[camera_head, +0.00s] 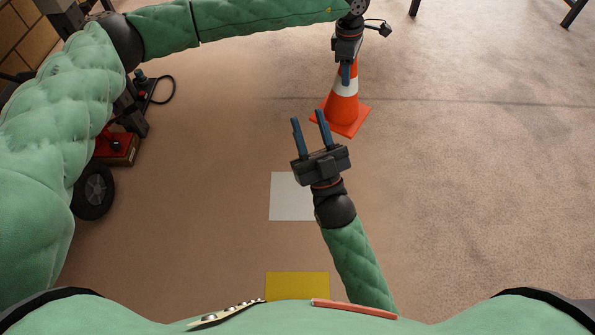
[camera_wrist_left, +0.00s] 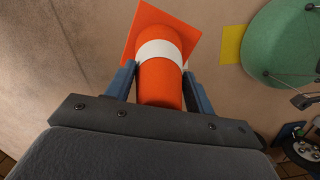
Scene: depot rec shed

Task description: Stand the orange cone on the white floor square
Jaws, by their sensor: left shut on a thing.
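The orange cone (camera_head: 343,108) with a white band is upright in the upper right of the head view. My left gripper (camera_head: 346,72) is shut on its upper part from above. In the left wrist view the cone (camera_wrist_left: 160,82) sits between the two blue fingers of that gripper (camera_wrist_left: 157,76). I cannot tell whether its square base touches the floor. The white floor square (camera_head: 287,204) lies nearer to me, left of and below the cone in the head view. My right gripper (camera_head: 308,116) is open and empty between them, its wrist overlapping the square's right side.
A yellow floor square (camera_head: 297,285) lies closest to me; it also shows in the left wrist view (camera_wrist_left: 233,44). At the left are a red box (camera_head: 117,150), a black wheel (camera_head: 95,190) and a dark cable loop. Bare floor lies to the right.

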